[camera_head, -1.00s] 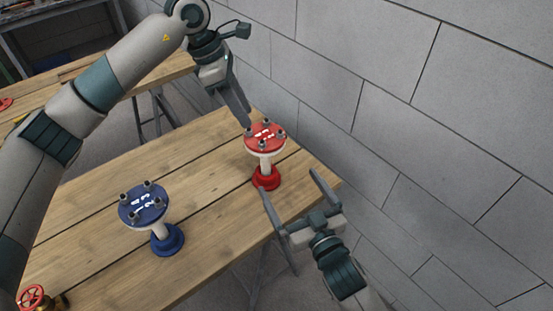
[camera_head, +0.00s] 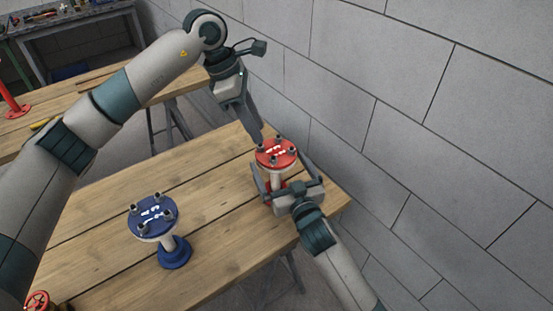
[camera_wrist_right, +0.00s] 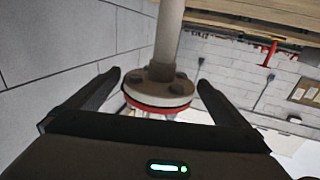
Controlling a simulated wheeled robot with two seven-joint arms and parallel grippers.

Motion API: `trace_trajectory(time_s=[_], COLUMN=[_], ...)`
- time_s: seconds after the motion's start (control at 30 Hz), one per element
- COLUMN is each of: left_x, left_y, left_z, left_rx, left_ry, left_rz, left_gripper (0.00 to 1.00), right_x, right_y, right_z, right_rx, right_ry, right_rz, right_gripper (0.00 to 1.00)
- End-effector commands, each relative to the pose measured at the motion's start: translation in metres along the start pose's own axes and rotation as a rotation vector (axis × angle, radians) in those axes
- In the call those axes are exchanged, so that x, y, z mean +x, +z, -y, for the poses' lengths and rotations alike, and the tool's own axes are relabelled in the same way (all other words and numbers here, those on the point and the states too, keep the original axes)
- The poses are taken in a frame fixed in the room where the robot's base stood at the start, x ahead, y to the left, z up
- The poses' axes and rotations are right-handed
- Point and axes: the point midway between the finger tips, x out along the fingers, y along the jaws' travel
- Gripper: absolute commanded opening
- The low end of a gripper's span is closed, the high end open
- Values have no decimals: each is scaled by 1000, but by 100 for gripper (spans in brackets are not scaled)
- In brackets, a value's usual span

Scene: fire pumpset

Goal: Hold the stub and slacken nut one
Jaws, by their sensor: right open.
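The red-topped stub (camera_head: 276,152) stands upright near the right edge of the wooden table, with several dark nuts around white markings too small to read. My right gripper (camera_head: 280,170) is open, with its fingers on either side of the stub below the red top. In the right wrist view the pale pipe (camera_wrist_right: 168,35) and bolted flange (camera_wrist_right: 160,88) lie between the open fingers (camera_wrist_right: 158,80); contact is not clear. My left gripper (camera_head: 260,141) points down at the far-left rim of the red top, by a nut (camera_head: 261,147). Its jaw gap cannot be made out.
A blue-topped stub (camera_head: 153,216) with nuts stands left on the same table (camera_head: 95,235). A grey block wall (camera_head: 430,130) runs along the right. A red valve wheel (camera_head: 37,300) is at the bottom left. Another table with a red post (camera_head: 12,100) stands behind.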

Motion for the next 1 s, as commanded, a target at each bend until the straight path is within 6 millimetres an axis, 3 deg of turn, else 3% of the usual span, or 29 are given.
trace_trajectory(time_s=[0.23, 0.6, 0.87, 1.0], left_x=[0, 0, 0, 0], left_y=[0, 0, 0, 0], left_z=[0, 0, 0, 0], left_rx=[0, 0, 0, 0], left_ry=[0, 0, 0, 0], left_rz=[0, 0, 0, 0], left_gripper=[31, 31, 31, 31], right_x=[21, 23, 23, 23], right_y=[0, 0, 0, 0], right_z=[1, 0, 0, 0], right_rx=[0, 0, 1, 0], right_ry=[-1, -1, 0, 0], right_rz=[0, 0, 0, 0], right_gripper=[100, 100, 38, 37])
